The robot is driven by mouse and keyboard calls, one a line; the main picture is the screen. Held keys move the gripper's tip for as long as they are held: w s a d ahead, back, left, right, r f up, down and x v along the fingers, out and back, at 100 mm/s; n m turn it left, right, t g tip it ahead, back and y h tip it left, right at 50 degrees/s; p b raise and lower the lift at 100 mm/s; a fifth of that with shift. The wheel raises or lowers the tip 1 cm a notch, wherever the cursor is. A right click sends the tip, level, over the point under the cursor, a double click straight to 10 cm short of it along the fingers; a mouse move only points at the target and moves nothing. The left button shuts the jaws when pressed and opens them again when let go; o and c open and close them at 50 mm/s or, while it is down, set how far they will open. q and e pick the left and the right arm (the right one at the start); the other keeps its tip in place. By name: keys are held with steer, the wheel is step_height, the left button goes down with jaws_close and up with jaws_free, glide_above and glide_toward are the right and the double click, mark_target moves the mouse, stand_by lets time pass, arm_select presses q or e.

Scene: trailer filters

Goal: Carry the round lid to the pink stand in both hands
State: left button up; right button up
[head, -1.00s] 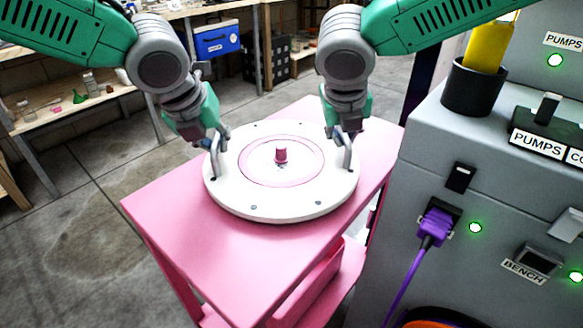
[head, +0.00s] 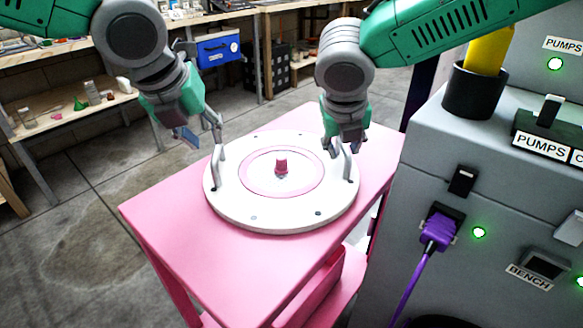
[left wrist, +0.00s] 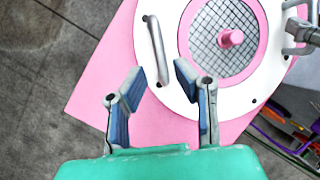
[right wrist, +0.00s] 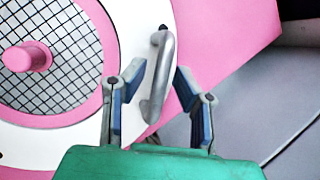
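The round white lid (head: 283,209) lies flat on the pink stand (head: 180,225). It has a pink ring, a mesh centre with a pink knob (head: 282,165), and a metal handle on each side. My left gripper (head: 203,135) is open and empty, above and left of the left handle (head: 218,166). In the left wrist view that handle (left wrist: 155,50) lies beyond the spread fingers. My right gripper (head: 338,147) is open beside the right handle (head: 347,163). In the right wrist view this handle (right wrist: 160,80) stands between the open fingertips; I cannot tell whether they touch it.
A grey cabinet (head: 415,185) with a purple plug (head: 437,231) stands close on the right of the stand. A black cup (head: 472,90) with a yellow item sits on it. Shelves and a blue box (head: 218,48) are behind. Floor at left is clear.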

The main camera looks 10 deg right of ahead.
arm_select(q)
steer(key=v, duration=0.6)
arm_select(e)
steer(key=v, duration=1.2)
steer(key=shift+f, duration=0.1)
